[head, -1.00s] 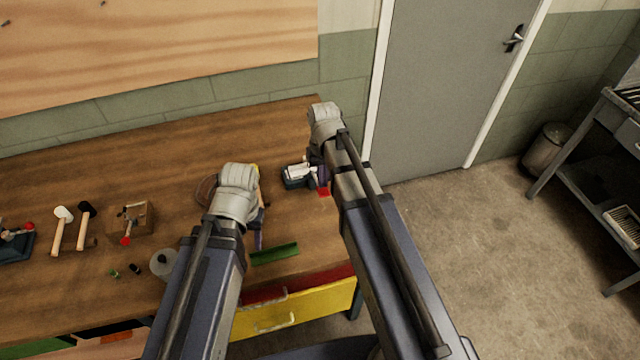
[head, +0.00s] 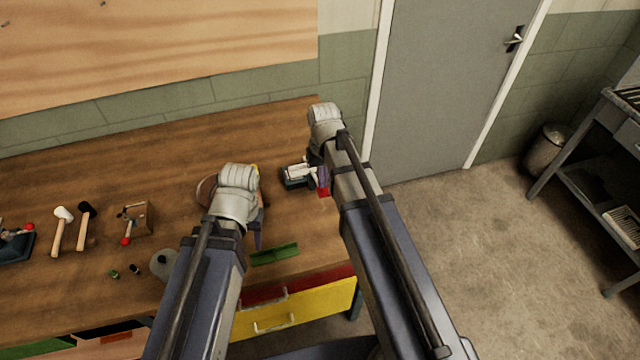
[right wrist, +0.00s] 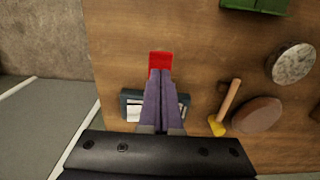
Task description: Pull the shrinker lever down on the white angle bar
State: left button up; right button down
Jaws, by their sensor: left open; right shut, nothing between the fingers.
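The shrinker (head: 297,183) is a small dark-based tool on the workbench. It also shows in the right wrist view (right wrist: 130,97), partly hidden behind my right fingers. A white piece, seemingly the angle bar (head: 298,171), lies at its top and shows in the right wrist view (right wrist: 134,114). The red lever end (head: 323,193) sticks out at the shrinker's side and shows beyond my fingertips (right wrist: 161,60). My right gripper (right wrist: 159,74) is shut and empty, its tips over the lever; contact is unclear. My left gripper (head: 259,235) is open, apart from the shrinker, its fingers partly hidden.
A green channel piece (head: 274,254) lies near the bench's front edge. A yellow-headed hammer (right wrist: 226,108), a brown round block (right wrist: 257,114) and a grey disc (right wrist: 291,63) lie beside the shrinker.

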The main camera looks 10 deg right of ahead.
aim_at(323, 190)
pick_arm(q)
jog(key=shift+f, duration=0.1)
pick_arm(e)
jog(key=shift+f, duration=0.1)
dwell(0.4)
pick_arm(q)
jog(key=shift+f+b, duration=3.4)
jog(key=shift+b, duration=0.1)
pick_arm(e)
jog(key=shift+f, duration=3.35)
pick_arm(q)
jog(key=shift+r, duration=0.2)
pick_arm(e)
jog(key=shift+r, duration=0.15)
pick_arm(q)
jog(key=shift+r+p, duration=0.1)
jog(key=shift+p, duration=0.2)
pick_arm(e)
jog(key=shift+r, duration=0.15)
pick_arm(q)
notch_tip(323, 190, up, 11)
jog(key=p, duration=1)
jog(key=shift+p, duration=0.4)
pick_arm(e)
notch_tip(323, 190, up, 11)
jog(key=shift+f, duration=0.1)
